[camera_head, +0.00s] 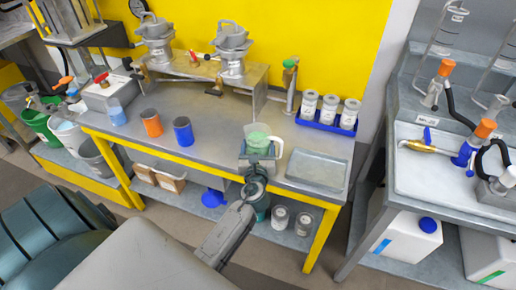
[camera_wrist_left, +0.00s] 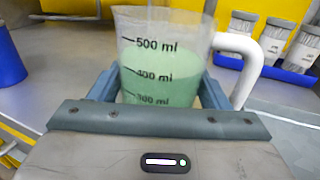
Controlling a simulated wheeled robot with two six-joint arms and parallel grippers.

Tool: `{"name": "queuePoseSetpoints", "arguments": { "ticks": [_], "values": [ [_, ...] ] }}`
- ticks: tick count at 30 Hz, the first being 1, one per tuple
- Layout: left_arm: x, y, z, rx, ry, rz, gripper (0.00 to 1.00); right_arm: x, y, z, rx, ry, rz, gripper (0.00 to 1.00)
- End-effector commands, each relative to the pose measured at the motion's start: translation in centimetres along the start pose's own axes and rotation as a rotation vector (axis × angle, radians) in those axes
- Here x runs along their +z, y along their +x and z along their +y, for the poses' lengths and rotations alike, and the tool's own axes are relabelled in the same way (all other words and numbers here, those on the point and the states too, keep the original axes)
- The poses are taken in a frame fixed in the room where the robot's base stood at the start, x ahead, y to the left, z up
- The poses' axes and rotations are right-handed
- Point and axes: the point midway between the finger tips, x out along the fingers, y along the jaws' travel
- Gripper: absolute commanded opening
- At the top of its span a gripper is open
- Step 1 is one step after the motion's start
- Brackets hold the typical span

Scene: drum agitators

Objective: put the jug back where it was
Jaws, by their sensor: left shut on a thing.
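The jug (camera_head: 262,141) is clear with a white handle on its right side and holds pale green liquid. It is at the front of the steel bench (camera_head: 222,140), left of a shallow metal tray. In the left wrist view the jug (camera_wrist_left: 165,60) is upright, with marks of 300, 400 and 500 ml facing me. My left gripper (camera_head: 257,160) is shut on its body, one finger on each side. The jug's base is hidden, so I cannot tell whether it touches the bench. My right gripper is in neither view.
The shallow tray (camera_head: 318,170) is right of the jug. A blue cup (camera_head: 184,132), an orange cup (camera_head: 152,123) and a light-blue beaker (camera_head: 117,115) stand left. A blue rack (camera_head: 325,124) of white-labelled jars is behind right. Clear bench lies between blue cup and jug.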

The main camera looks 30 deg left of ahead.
Motion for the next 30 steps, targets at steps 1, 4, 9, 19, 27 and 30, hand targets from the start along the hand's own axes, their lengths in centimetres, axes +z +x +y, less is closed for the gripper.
{"name": "queuePoseSetpoints", "arguments": {
  "ticks": [1, 4, 9, 19, 27, 30],
  "values": [
    [-0.2, 0.0, 0.0, 0.000, 0.000, -0.002, 0.27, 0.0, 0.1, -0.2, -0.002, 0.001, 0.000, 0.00],
    [-0.2, 0.0, 0.0, 0.000, 0.000, -0.003, 0.27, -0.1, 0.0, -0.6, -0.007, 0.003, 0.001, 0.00],
    [-0.2, 0.0, 0.0, 0.000, 0.000, -0.003, 0.27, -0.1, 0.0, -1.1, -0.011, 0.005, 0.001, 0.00],
    [-0.6, 0.0, 0.0, 0.000, 0.000, 0.000, 0.92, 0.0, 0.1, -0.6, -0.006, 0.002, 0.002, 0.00],
    [-0.3, -0.3, 0.0, 0.000, -0.001, 0.001, 0.92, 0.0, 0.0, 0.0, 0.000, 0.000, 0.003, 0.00],
    [-0.6, -1.8, 0.0, -0.001, -0.003, 0.003, 0.92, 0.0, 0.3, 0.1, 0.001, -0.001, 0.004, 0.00]
  ]
}}
